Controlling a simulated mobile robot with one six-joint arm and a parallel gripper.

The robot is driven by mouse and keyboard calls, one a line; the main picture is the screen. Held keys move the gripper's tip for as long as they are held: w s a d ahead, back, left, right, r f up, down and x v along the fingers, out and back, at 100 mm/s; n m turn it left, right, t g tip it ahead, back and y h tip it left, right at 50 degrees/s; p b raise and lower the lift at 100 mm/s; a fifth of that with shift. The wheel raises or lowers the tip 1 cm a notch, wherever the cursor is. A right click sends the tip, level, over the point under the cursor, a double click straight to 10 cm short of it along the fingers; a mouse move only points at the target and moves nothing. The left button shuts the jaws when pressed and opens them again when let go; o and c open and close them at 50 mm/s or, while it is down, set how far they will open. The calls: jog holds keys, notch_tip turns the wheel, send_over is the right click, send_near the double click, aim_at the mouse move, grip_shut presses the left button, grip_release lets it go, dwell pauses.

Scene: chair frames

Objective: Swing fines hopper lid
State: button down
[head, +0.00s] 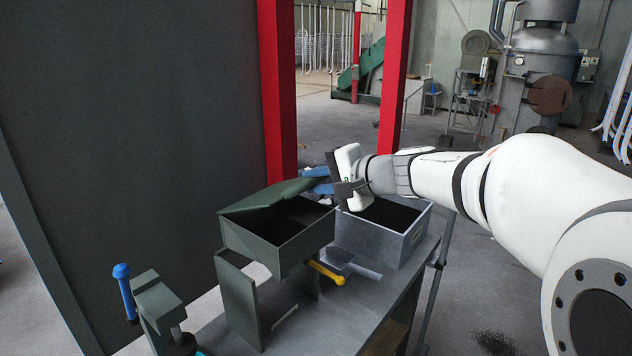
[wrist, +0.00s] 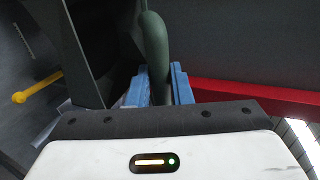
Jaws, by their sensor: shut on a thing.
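The green fines hopper (head: 263,247) is an open-topped box on a stand, with a dark inside. Its green lid (head: 272,196) stands partly raised and tilted at the far side of the opening. My gripper (head: 318,180) is at the lid's right end, its blue fingers partly hidden behind my wrist. In the wrist view, the blue fingers (wrist: 159,92) are shut on a rounded green bar (wrist: 154,45), which looks like part of the lid. How the bar joins the lid cannot be seen.
A grey open bin (head: 378,238) stands right of the hopper, under my wrist. A yellow handle (head: 326,273) lies below, and a blue-handled lever (head: 124,287) stands front left. Red posts (head: 277,90) and a dark wall (head: 130,130) rise behind.

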jog(key=f+b, duration=0.1)
jog(key=d+f+b, duration=0.1)
jog(key=f+b, duration=0.1)
jog(key=s+f+b, duration=0.1)
jog(key=f+b, duration=0.1)
jog(key=shift+s+d, duration=0.1)
jog(key=shift+d, duration=0.15)
jog(key=f+b, duration=0.5)
jog(key=shift+s+d+f+b, duration=0.1)
jog(key=shift+s+d+b, duration=0.1)
jog(key=shift+b, duration=0.15)
jog(key=c, duration=1.7)
grip_release()
jog(key=shift+r, duration=0.25)
jog(key=o, duration=0.5)
jog(key=shift+c, duration=0.2)
jog(key=shift+d, duration=0.1)
